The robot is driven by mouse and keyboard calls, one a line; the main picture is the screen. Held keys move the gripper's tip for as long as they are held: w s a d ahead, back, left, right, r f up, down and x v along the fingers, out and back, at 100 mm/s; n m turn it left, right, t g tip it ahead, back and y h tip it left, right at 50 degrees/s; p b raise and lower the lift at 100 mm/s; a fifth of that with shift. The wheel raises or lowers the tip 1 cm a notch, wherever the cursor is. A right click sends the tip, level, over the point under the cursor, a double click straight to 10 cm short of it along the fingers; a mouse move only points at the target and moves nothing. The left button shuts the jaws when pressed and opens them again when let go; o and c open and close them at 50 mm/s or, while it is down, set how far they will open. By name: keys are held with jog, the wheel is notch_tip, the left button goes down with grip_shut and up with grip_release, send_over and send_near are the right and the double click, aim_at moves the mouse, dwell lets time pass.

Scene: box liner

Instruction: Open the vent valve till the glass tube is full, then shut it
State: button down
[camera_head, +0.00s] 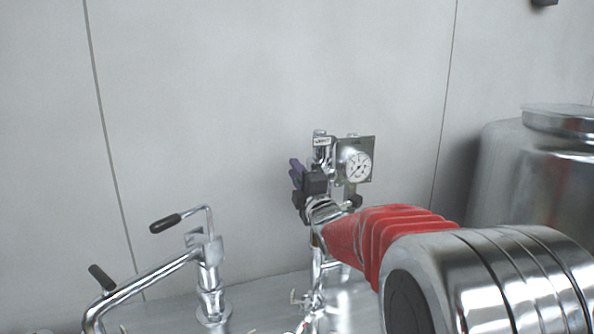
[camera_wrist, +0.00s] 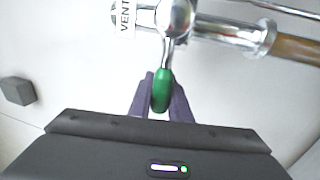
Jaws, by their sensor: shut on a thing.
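The vent valve (camera_wrist: 176,18) is a chrome fitting at the top of the wrist view, beside a white label (camera_wrist: 125,18) reading "VENT". Its green lever handle (camera_wrist: 161,92) points down in that view, between the two purple fingers of my gripper (camera_wrist: 163,82), which are shut on it. In the head view my gripper (camera_head: 298,172) is at the chrome pipework by the wall, and the green handle is hidden. An amber-brown length of tube (camera_wrist: 298,49) joins the chrome pipe right of the valve; it may be the glass tube, but its fill level cannot be told.
A round dial gauge (camera_head: 358,166) on a plate is just right of my gripper. A chrome pipe with a black-handled lever (camera_head: 166,223) stands at the lower left. A large steel vessel (camera_head: 535,175) is at the right. The wall left of my gripper is clear.

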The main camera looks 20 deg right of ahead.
jog(key=shift+a+f, duration=0.2)
jog(key=shift+f, duration=0.05)
jog(key=c, duration=2)
grip_release()
jog(key=shift+c, duration=0.2)
jog(key=o, duration=0.4)
jog(key=shift+d+r, duration=0.1)
jog(key=s+f, duration=0.2)
jog(key=s, duration=1.1)
jog(key=shift+s+f, duration=0.25)
jog(key=shift+f, duration=0.15)
